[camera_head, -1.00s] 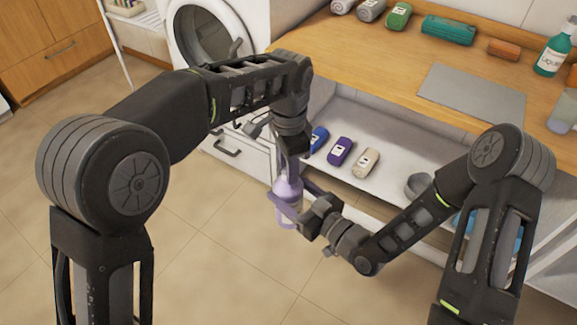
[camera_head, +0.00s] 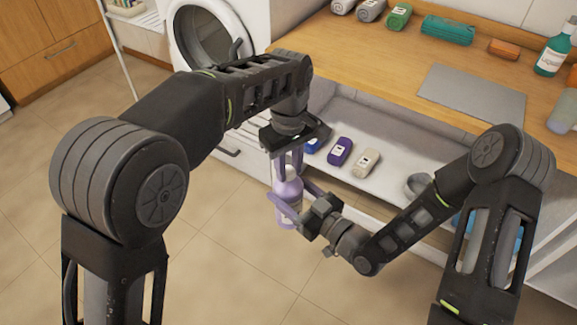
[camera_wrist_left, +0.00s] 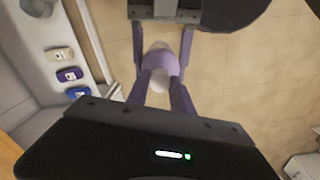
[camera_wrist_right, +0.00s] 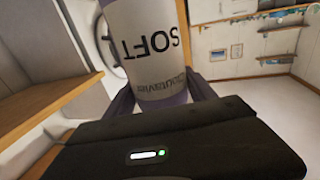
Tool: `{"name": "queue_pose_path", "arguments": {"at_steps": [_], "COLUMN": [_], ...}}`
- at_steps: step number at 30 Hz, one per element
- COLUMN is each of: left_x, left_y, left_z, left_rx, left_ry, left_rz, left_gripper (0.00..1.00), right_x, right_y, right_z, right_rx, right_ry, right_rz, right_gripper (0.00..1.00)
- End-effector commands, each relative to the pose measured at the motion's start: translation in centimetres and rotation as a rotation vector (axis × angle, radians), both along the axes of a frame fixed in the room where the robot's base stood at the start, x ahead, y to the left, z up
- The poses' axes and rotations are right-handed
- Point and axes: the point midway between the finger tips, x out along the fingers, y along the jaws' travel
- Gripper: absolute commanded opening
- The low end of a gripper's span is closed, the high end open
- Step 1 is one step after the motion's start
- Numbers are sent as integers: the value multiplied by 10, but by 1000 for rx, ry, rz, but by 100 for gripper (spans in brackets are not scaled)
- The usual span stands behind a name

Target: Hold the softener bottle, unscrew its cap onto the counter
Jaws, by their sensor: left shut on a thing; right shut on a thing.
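The softener bottle (camera_head: 289,187), lilac with a pale label, is held upright in the air in front of the lower shelf. My right gripper (camera_head: 286,206) is shut around its body from the side. In the right wrist view the label (camera_wrist_right: 150,45) reads SOFT, upside down. My left gripper (camera_head: 288,168) points down over the bottle top and is shut on the cap, which its fingers mostly hide in the head view. In the left wrist view the bottle (camera_wrist_left: 160,60) shows between the left fingers.
The wooden counter (camera_head: 385,62) is at upper right, with a grey mat (camera_head: 472,93), rolled towels and a green liquid bottle (camera_head: 553,52). A washing machine (camera_head: 252,25) stands behind.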

Motion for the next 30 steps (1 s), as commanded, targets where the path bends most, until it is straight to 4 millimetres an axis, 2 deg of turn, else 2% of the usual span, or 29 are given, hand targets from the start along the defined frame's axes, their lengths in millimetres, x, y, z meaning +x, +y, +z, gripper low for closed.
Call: {"name": "queue_pose_path", "arguments": {"at_steps": [19,30], "left_x": [0,0], "left_y": [0,0], "left_z": [1,12], "left_rx": [0,-1], "left_ry": [0,-1], "left_rz": [-3,-3], "left_gripper": [0,0], "right_x": [0,0], "right_y": [0,0], "right_z": [1,1], "right_rx": [1,1], "right_ry": [-3,-3], "right_rz": [0,0], "right_gripper": [0,0]}}
